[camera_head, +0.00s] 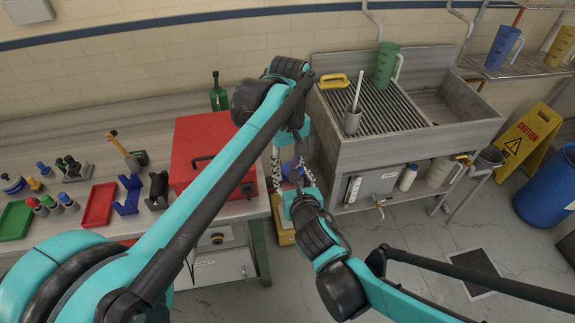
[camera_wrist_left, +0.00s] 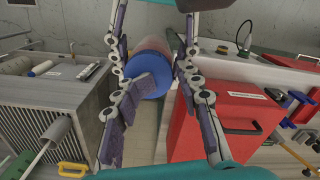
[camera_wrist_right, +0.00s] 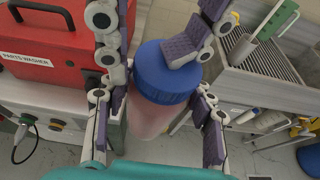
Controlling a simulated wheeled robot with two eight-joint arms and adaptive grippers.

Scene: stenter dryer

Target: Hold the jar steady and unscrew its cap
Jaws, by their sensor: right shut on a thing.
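The jar has a pale pinkish body (camera_wrist_right: 146,118) and a ribbed blue cap (camera_wrist_right: 165,72). In the head view the blue cap (camera_head: 292,170) shows between my two grippers; most of the jar is hidden. The cap also shows in the left wrist view (camera_wrist_left: 150,77). My right gripper (camera_head: 299,190) is shut on the jar's body and holds it in the air, tilted in its wrist view. My left gripper (camera_head: 289,148) is at the cap with its fingers spread on both sides. One finger pad overlaps the cap; I cannot tell if it touches.
A red parts washer (camera_head: 205,150) stands on the bench left of the jar. A grey sink unit (camera_head: 420,135) stands on the right, with a green jug (camera_head: 386,65) and yellow brush (camera_head: 333,81). Red (camera_head: 99,204) and green (camera_head: 15,221) trays lie at left.

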